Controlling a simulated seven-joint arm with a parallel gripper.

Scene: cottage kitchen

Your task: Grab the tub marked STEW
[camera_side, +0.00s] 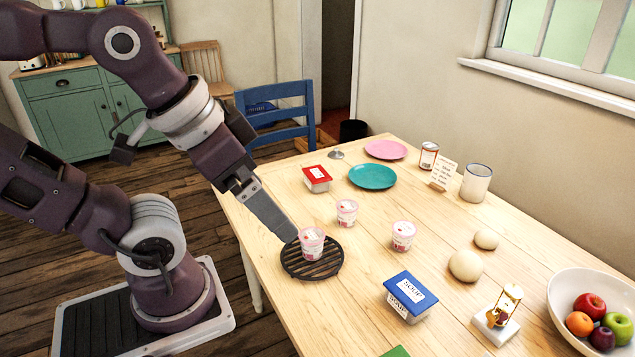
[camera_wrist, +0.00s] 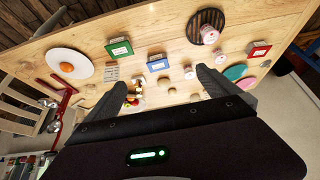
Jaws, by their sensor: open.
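Three lidded tubs show. A red-lidded tub (camera_side: 317,179) is toward the far side of the table, also in the wrist view (camera_wrist: 259,48). A blue-lidded tub (camera_side: 410,291) nearer the front reads SOUP; it also shows in the wrist view (camera_wrist: 158,63). A green-lidded tub (camera_side: 397,352) is cut off by the side view's bottom edge, and shows whole in the wrist view (camera_wrist: 120,48). I cannot read the red or green tub's label, so I cannot tell which is STEW. My gripper (camera_side: 288,234) is open and empty, left of the blue tub; its fingers (camera_wrist: 158,82) spread in the wrist view.
A pink-and-white cup (camera_side: 312,244) stands on a black trivet (camera_side: 313,270) by my fingertips. Two similar cups (camera_side: 347,212) (camera_side: 403,236) stand nearby. Teal (camera_side: 372,177) and pink plates (camera_side: 386,149) lie behind. An hourglass (camera_side: 504,307) and fruit bowl (camera_side: 568,289) stand right.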

